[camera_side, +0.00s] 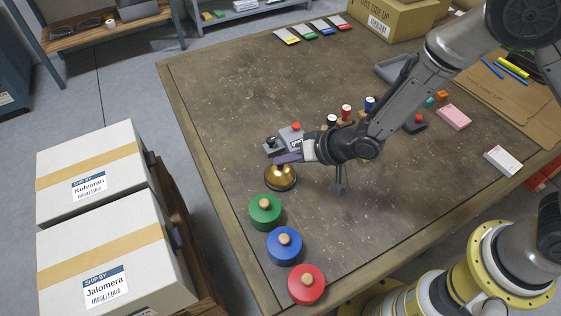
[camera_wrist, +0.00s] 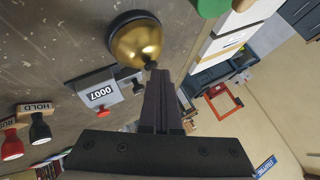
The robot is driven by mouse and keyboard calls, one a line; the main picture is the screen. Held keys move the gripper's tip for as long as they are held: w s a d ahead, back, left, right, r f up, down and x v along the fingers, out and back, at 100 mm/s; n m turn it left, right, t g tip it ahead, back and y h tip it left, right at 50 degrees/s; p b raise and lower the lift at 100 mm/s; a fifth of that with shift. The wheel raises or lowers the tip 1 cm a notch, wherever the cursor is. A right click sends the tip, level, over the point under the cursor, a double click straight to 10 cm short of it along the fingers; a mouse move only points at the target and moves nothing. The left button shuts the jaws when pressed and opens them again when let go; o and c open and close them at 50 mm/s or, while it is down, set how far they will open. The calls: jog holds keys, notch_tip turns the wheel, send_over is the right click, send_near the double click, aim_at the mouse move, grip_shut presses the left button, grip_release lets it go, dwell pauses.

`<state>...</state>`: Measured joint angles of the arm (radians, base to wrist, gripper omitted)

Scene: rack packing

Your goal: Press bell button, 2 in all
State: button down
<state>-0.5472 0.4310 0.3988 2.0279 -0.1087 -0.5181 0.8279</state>
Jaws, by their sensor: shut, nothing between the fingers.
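The brass bell (camera_side: 281,179) stands on the table on a dark base, behind the green round block. Its gold dome also shows in the wrist view (camera_wrist: 136,45), at the upper middle. My gripper (camera_side: 279,159) is shut and empty, with its dark fingers directly over the top of the bell. In the wrist view, the fingertips (camera_wrist: 158,76) reach the dome's edge beside the small dark button (camera_wrist: 150,65). I cannot tell whether they touch the button. In the side view the button is hidden by the fingers.
Several stamps (camera_side: 346,112) stand to the right. Green (camera_side: 258,219), blue (camera_side: 284,254) and red (camera_side: 306,292) round blocks with wooden knobs line the near left edge. The far-left table area is clear.

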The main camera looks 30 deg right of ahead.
jog(key=shift+r, duration=0.85)
jog(key=shift+r, duration=0.1)
jog(key=shift+r, duration=2.45)
dwell(0.8)
